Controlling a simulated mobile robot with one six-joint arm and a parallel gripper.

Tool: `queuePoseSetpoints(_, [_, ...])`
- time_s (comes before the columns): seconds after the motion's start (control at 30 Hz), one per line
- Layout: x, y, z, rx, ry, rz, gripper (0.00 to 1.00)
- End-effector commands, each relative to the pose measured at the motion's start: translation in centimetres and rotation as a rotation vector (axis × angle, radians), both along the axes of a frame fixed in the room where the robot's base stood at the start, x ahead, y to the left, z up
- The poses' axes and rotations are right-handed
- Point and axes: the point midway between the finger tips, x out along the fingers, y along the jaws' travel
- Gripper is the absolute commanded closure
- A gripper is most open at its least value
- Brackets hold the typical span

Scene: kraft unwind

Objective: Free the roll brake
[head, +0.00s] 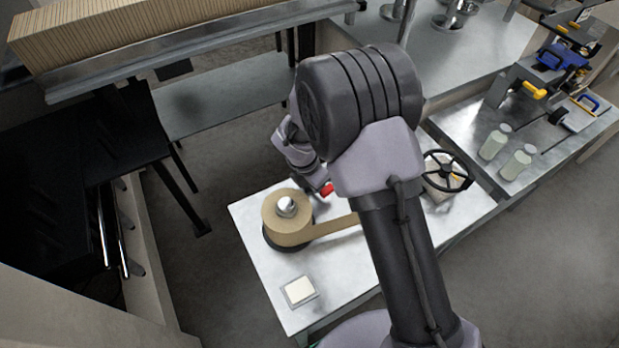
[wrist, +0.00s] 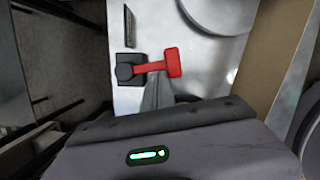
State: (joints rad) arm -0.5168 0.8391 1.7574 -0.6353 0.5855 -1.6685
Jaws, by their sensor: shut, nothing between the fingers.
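The roll brake is a red lever (wrist: 152,67) with a wide red end, reaching right from a black pivot block (wrist: 127,70) on the metal bench top. Its red end (head: 327,189) shows in the head view, just behind the kraft roll (head: 287,219). My gripper (wrist: 158,82) is shut and empty, its fingers close below the lever in the wrist view. I cannot tell whether they touch it. In the head view my arm hides most of the gripper and part of the bench.
The kraft roll stands on a spindle, its paper strip (head: 335,227) running right under my arm. A pale square pad (head: 299,290) lies at the bench's near end. A black handwheel (head: 447,172) stands to the right. A dark slot (wrist: 129,25) is near the lever.

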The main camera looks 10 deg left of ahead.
Motion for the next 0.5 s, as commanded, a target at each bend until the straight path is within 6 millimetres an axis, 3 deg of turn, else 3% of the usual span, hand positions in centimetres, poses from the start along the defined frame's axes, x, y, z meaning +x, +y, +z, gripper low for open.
queuePoseSetpoints(0.5, [1.2, -1.9, 0.4, 0.0, 0.002, 0.384, 1.0])
